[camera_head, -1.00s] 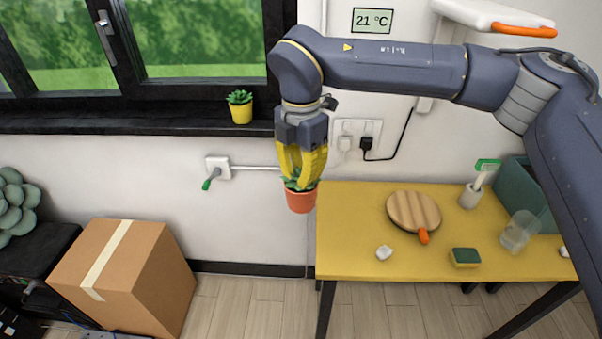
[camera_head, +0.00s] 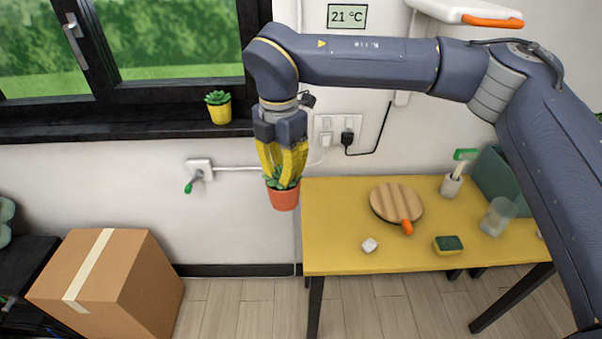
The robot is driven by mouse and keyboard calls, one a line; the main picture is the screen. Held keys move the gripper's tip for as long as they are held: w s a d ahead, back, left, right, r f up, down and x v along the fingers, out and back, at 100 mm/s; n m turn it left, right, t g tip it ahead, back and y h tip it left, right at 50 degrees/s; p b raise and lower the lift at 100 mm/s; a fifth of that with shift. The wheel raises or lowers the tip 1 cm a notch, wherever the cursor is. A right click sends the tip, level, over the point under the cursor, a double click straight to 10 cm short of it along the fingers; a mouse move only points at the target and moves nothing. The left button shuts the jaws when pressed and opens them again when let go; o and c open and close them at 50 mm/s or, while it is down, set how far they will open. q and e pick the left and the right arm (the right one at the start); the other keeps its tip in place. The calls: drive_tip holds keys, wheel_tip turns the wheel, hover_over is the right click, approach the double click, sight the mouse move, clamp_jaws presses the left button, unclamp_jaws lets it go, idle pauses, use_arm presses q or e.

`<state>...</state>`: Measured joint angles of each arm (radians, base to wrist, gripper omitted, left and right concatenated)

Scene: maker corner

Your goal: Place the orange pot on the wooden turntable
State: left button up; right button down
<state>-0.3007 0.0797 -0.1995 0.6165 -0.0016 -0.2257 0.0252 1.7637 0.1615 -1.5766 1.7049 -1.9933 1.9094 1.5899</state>
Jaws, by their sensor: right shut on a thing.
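The orange pot (camera_head: 284,198) holds a small green succulent. It hangs upright in the air in front of the wall, just off the left edge of the yellow table. My right gripper (camera_head: 282,172) points down with yellow fingers shut on the pot's plant and upper part; the exact contact is partly hidden. The wooden turntable (camera_head: 393,200) lies on the yellow table (camera_head: 335,245), right of the pot. My left gripper is not in view.
On the table are a white crumpled lump (camera_head: 369,245), a sponge (camera_head: 448,244), a clear cup (camera_head: 497,216), a brush holder (camera_head: 452,186) and a teal bin (camera_head: 500,178). A yellow pot (camera_head: 220,108) stands on the sill. A cardboard box (camera_head: 120,285) is at lower left.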

drive_tip(key=shift+d+f, duration=0.25)
drive_tip(key=shift+f, duration=0.05)
drive_tip(key=w+d+f, duration=0.4)
drive_tip(key=w+d, duration=0.3)
drive_tip(key=d, duration=0.4)
drive_tip(key=w+d+f+n, duration=0.1)
drive_tip(key=w+d+f, duration=0.2)
drive_tip(key=w+d, duration=0.7)
drive_tip(key=w+d+f, duration=0.4)
drive_tip(key=w+d, duration=0.1)
drive_tip(key=d, duration=0.8)
drive_tip(key=shift+w+d+f+n, duration=0.15)
drive_tip(key=shift+f+n, duration=0.35)
drive_tip(key=shift+f, duration=1.1)
drive_tip(key=shift+w+d+f+n, duration=0.15)
drive_tip(key=shift+f+n, duration=0.35)
drive_tip(key=shift+f, duration=1.15)
drive_tip(key=shift+d+f+n, duration=0.2)
drive_tip(key=shift+f+n, duration=0.3)
drive_tip(key=shift+f, duration=1.1)
drive_tip(key=shift+f, duration=0.15)
